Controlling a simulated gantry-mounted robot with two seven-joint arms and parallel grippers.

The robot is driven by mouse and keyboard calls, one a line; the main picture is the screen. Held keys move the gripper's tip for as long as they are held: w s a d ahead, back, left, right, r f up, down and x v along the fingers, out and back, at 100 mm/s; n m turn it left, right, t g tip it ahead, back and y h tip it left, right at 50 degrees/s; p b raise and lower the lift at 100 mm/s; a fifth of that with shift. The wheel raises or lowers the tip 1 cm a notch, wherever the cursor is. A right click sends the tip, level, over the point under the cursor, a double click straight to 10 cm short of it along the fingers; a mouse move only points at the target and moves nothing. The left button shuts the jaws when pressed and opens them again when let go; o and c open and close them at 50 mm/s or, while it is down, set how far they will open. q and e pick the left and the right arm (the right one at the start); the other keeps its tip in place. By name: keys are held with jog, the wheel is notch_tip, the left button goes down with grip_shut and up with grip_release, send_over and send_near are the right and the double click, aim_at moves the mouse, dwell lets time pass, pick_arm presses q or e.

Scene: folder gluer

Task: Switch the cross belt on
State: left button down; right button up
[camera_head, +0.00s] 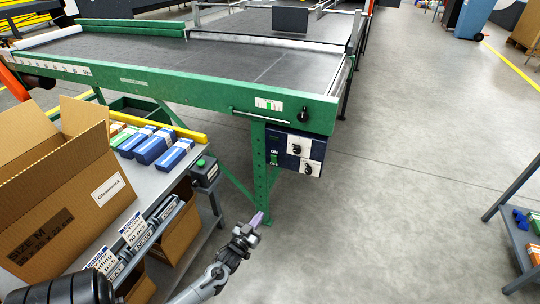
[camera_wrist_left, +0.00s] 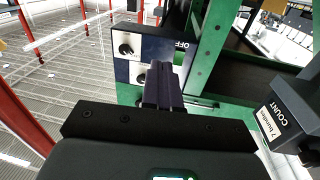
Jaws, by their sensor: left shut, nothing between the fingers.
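The cross belt (camera_head: 200,62) has a green frame with a dark belt surface. The switch itself is hidden there. My right gripper is not in view.
A grey side table holds an open carton (camera_head: 60,190), blue cartons (camera_head: 152,148) and a small box with a green button (camera_head: 204,172). A count box (camera_wrist_left: 285,115) is at right in the wrist view. A green leg (camera_head: 260,180) stands under the belt.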

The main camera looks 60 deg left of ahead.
pick_arm(q)
jog(key=w+a+r+n+y+p, duration=0.2)
jog(key=w+a+r+p, duration=0.1)
jog(key=a+r, duration=0.3)
notch_tip(320, 180, up, 2)
jog(key=shift+w+a+r+y, duration=0.15)
jog(key=shift+w+a+y, duration=0.15)
jog(key=shift+a, duration=0.05)
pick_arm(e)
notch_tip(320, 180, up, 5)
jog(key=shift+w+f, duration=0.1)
pick_arm(q)
jog(key=shift+w+a, duration=0.1)
jog(key=shift+w, duration=0.05)
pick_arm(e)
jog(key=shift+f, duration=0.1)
pick_arm(q)
jog(key=b, duration=0.7)
send_near(273, 157)
jog(key=x, duration=0.5)
jog(key=shift+w, duration=0.25)
jog(key=shift+w+a+r+b, duration=0.2)
jog(key=shift+w+a+b, duration=0.25)
jog(key=shift+w, duration=0.1)
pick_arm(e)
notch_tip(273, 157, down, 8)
